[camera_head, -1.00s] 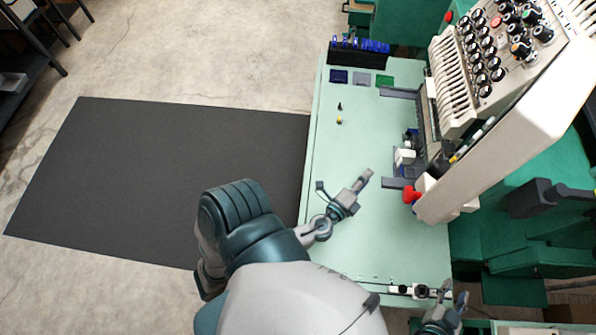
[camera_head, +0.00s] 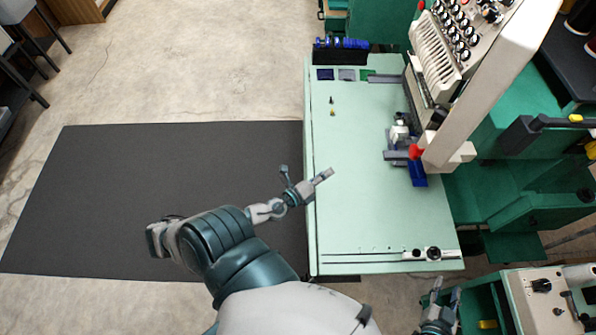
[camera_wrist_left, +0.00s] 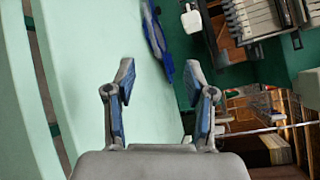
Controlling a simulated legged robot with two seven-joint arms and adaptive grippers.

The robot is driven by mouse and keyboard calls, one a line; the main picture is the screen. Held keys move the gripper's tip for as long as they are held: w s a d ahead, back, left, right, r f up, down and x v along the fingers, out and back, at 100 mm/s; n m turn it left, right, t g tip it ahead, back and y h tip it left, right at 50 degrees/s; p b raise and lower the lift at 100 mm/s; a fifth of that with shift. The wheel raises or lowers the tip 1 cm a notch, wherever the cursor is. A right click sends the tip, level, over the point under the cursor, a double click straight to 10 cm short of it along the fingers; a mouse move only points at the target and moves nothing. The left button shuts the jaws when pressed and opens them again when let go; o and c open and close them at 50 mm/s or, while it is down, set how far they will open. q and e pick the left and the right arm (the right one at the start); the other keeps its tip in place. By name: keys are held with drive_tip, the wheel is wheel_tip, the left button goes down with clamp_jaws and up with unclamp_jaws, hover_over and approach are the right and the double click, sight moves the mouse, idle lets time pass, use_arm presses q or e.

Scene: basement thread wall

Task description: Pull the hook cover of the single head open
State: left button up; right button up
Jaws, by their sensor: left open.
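The single head is the white machine head (camera_head: 493,90) at the right of the table in the head view. A blue plate (camera_head: 419,174) sticks out beneath its lower end, beside a red knob (camera_head: 416,152); it looks like the hook cover. A blue part also shows in the left wrist view (camera_wrist_left: 157,40), beyond the fingers. My left gripper (camera_head: 307,175) is open and empty at the table's left edge, well apart from the plate. Its open fingers also show in the left wrist view (camera_wrist_left: 160,75). My right gripper (camera_head: 447,292) is open and empty below the table's front edge.
The pale green table (camera_head: 360,190) is mostly clear. Blue spools (camera_head: 342,43) and small coloured squares (camera_head: 346,74) are at its far end. A rail (camera_head: 395,256) runs along the front. A black mat (camera_head: 150,195) lies left. Another machine (camera_head: 555,300) stands at lower right.

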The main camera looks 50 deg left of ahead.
use_arm(q)
drive_tip(key=a+f+g+y, duration=0.1)
drive_tip(key=a+f+g, duration=0.1)
drive_tip(key=a+f, duration=0.4)
drive_tip(key=a, duration=0.4)
drive_tip(key=shift+n, duration=0.4)
drive_tip(key=shift+a+f, duration=0.1)
drive_tip(key=shift+a, duration=0.1)
